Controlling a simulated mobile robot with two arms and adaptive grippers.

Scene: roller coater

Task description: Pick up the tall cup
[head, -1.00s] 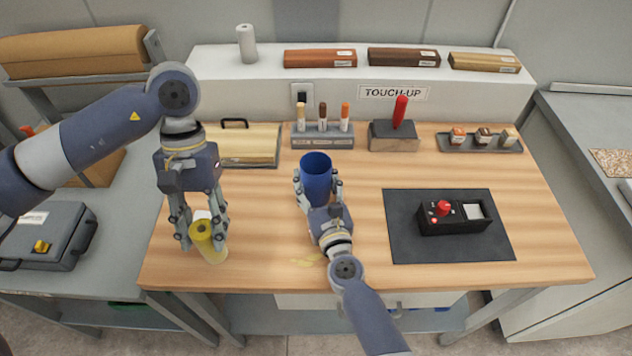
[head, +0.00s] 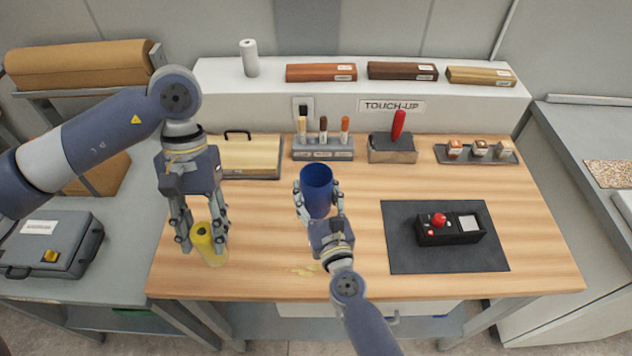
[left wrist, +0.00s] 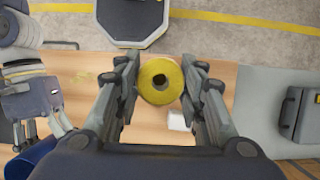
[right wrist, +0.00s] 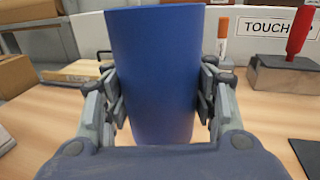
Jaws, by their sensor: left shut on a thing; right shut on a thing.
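The tall blue cup (head: 317,188) stands upright near the middle of the wooden table in the head view. My right gripper (head: 318,208) is shut on it, with a finger on each side. The cup (right wrist: 155,75) fills the middle of the right wrist view between the fingers. Whether its base touches the table is hard to tell. My left gripper (head: 203,238) is shut on a yellow roll (head: 208,243) at the table's left front. The left wrist view shows the end of the roll (left wrist: 160,82) between the fingers.
A black mat (head: 400,255) with a control box (head: 450,230) lies to the right of the cup. A marker holder (head: 323,152) and a block with a red-handled tool (head: 392,154) stand behind. A yellowish smear (head: 304,270) lies in front of the cup. Bare table lies between.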

